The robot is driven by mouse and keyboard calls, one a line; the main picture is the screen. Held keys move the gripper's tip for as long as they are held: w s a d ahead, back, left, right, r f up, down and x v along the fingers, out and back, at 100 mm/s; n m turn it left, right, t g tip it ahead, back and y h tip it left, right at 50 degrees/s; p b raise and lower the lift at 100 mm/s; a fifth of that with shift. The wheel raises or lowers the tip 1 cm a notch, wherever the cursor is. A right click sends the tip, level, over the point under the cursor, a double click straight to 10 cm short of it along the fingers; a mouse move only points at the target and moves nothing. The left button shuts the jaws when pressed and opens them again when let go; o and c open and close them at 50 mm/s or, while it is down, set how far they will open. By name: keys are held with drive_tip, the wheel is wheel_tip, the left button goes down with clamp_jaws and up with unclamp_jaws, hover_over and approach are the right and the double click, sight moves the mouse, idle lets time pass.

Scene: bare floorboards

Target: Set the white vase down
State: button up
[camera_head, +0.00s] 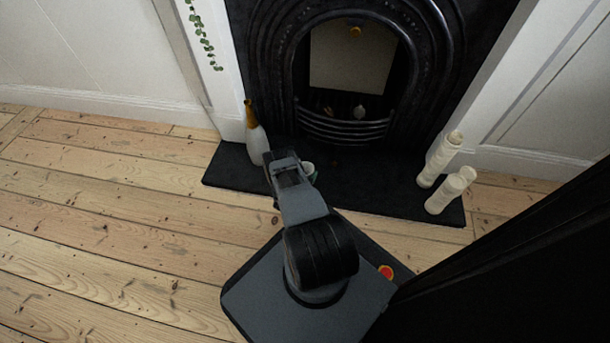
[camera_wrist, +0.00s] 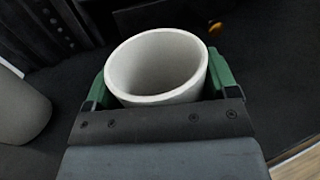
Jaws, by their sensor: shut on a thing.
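The white vase (camera_wrist: 157,62) is a round, open-topped vessel with a pale rim, seen from above in the wrist view. My gripper (camera_wrist: 160,82) has a green finger on each side of it and is shut on it. In the head view only a small part of the white vase (camera_head: 308,168) shows past the end of my arm, over the dark hearth (camera_head: 375,192). My gripper is mostly hidden there behind my wrist. I cannot tell whether the vase's base touches the hearth.
A white bottle-shaped vase with a golden neck (camera_head: 256,140) stands left of my gripper. Pale candles (camera_head: 440,160) stand at the hearth's right end. The black fireplace (camera_head: 345,75) is behind. The hearth between my gripper and the candles is clear.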

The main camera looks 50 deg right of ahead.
drive_tip(key=shift+w, duration=0.1)
drive_tip(key=shift+f, duration=0.1)
drive_tip(key=o, duration=1)
drive_tip(key=shift+f, duration=0.1)
